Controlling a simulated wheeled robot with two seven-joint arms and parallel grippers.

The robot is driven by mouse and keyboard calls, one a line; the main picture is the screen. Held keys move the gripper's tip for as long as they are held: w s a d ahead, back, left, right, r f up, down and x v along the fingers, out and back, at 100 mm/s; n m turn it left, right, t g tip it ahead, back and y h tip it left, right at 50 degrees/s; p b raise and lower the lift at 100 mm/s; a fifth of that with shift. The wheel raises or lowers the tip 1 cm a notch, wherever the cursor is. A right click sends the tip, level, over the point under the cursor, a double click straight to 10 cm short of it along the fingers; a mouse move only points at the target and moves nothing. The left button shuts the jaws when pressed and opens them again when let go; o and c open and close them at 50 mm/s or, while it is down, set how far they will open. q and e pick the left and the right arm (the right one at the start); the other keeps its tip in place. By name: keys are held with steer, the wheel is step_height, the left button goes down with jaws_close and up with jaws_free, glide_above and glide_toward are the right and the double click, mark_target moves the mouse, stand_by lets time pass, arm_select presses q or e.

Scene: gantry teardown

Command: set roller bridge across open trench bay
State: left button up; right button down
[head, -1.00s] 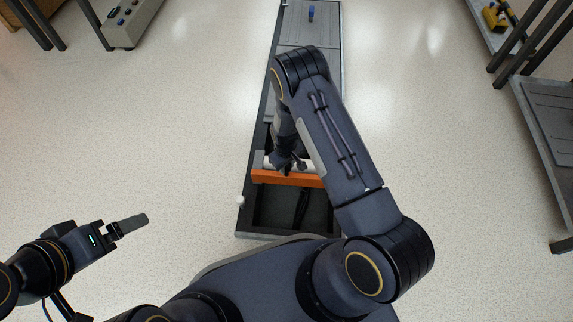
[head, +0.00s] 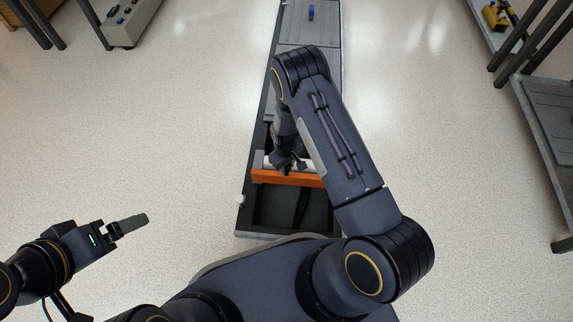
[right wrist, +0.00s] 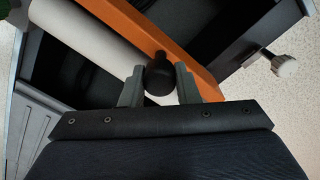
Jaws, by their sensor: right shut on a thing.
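The roller bridge, with an orange bar (head: 285,178) and a pale roller (right wrist: 85,35), lies crosswise over the trench bay (head: 270,212). Its left end is at the trench's left rim; my right arm hides its right end in the head view. I cannot tell if it rests on the rims or hangs just above. My right gripper (head: 289,165) is shut on the bridge's black knob (right wrist: 159,75), between both fingers in the right wrist view. My left gripper (head: 130,225) is away to the left over the floor, seen side-on.
Grey cover panels (head: 310,32) close the trench's far part, with a small blue piece (head: 311,12) on top. A white knob (head: 241,199) sticks out at the left rim. A dark cable-like thing (head: 302,208) lies in the bay. Shelving (head: 550,130) stands right; floor beside the trench is clear.

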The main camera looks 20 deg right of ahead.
steer(key=c, duration=1)
jaws_free()
steer(key=shift+c, duration=0.2)
steer(key=shift+f, duration=0.1)
step_height(320, 180, up, 7)
steer(key=p, duration=0.3)
steer(key=shift+r, duration=0.45)
